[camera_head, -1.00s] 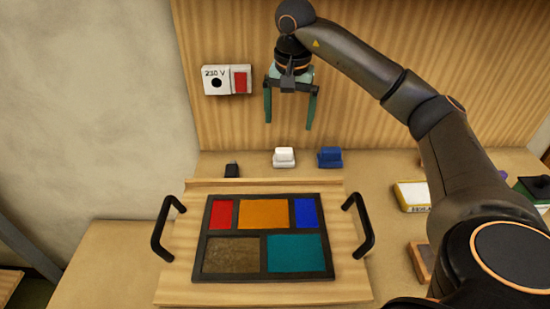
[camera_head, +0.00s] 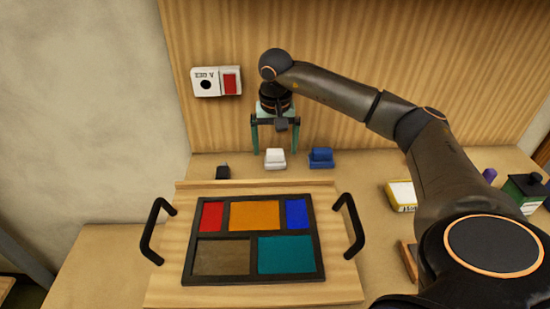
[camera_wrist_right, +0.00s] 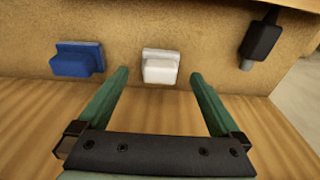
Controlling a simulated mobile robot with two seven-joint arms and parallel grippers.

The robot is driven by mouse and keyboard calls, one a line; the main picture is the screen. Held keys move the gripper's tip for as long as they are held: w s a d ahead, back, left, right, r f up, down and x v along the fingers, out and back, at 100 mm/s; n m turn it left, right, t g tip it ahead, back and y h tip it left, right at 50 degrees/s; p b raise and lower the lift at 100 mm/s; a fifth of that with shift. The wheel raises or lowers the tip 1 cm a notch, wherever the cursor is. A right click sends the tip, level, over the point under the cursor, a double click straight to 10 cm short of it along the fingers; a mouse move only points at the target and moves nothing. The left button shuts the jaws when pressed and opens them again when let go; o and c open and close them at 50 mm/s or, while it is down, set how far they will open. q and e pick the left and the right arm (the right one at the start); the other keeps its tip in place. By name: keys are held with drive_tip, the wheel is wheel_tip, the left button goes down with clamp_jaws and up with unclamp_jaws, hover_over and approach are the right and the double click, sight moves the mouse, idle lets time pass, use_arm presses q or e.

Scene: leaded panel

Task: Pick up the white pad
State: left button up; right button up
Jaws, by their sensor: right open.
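The white pad (camera_head: 275,159) stands on the bench behind the wooden board, between a small black object and the blue pad. It also shows in the right wrist view (camera_wrist_right: 160,68), ahead of the fingertips and between their lines. My right gripper (camera_head: 275,150) is open, with its two green fingers pointing down above and around the pad's sides in the head view. In the right wrist view the fingers (camera_wrist_right: 160,75) are spread and empty, and the pad appears apart from both. My left gripper is not in view.
The blue pad (camera_head: 321,158) stands close to the right of the white pad. A small black object (camera_head: 222,172) lies to the left. The framed coloured panel (camera_head: 253,238) rests on a handled wooden board (camera_head: 165,285) in front. A wooden wall (camera_head: 350,60) rises behind.

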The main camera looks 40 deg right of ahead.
sight(275, 151)
drive_tip(key=shift+w+d+f, duration=0.1)
drive_tip(key=shift+f, duration=0.65)
drive_tip(key=shift+w+d+f, duration=0.1)
drive_tip(key=shift+f, duration=0.65)
drive_tip(key=shift+c, duration=0.2)
drive_tip(key=c, duration=1.4)
